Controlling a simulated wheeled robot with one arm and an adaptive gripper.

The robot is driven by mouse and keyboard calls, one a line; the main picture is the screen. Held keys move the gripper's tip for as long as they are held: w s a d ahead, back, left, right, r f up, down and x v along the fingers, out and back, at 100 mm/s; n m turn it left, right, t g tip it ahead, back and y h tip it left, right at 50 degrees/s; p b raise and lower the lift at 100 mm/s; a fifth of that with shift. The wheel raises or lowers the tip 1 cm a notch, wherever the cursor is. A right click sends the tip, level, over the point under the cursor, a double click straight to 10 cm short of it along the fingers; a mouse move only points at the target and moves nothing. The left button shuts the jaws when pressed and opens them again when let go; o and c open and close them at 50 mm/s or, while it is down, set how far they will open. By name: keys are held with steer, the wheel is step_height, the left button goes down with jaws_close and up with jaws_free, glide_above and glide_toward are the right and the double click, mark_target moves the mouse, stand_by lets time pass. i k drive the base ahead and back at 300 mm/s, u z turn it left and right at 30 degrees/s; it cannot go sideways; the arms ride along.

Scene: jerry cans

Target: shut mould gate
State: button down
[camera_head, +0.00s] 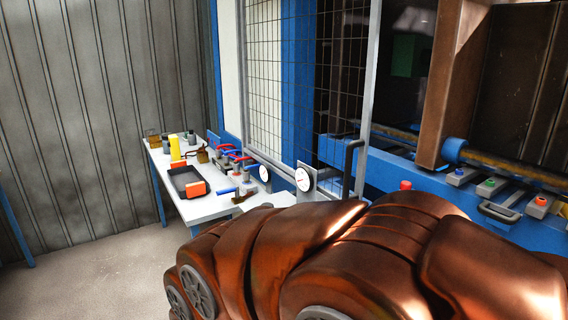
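The mould gate (371,85) is a wire-mesh panel in a grey metal frame, standing upright left of centre. A dark bar handle (348,168) is at its lower right edge. To the right of the gate's frame, the machine's opening is uncovered, showing a brown block (445,90) and a horizontal bar (500,162). The gate stands open.
A white table (215,209) at left holds a black tray (187,182), a yellow object (175,147), a hammer (246,196) and red-handled valves. Two gauges (304,179) are near the gate. Coloured buttons (487,187) line the machine's blue front. Floor (100,280) at lower left is clear.

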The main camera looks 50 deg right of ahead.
mark_target(375, 5)
steer(key=u, duration=0.15)
steer(key=i, duration=0.65)
steer(key=z, duration=0.65)
steer(key=i, duration=0.65)
steer(key=z, duration=0.65)
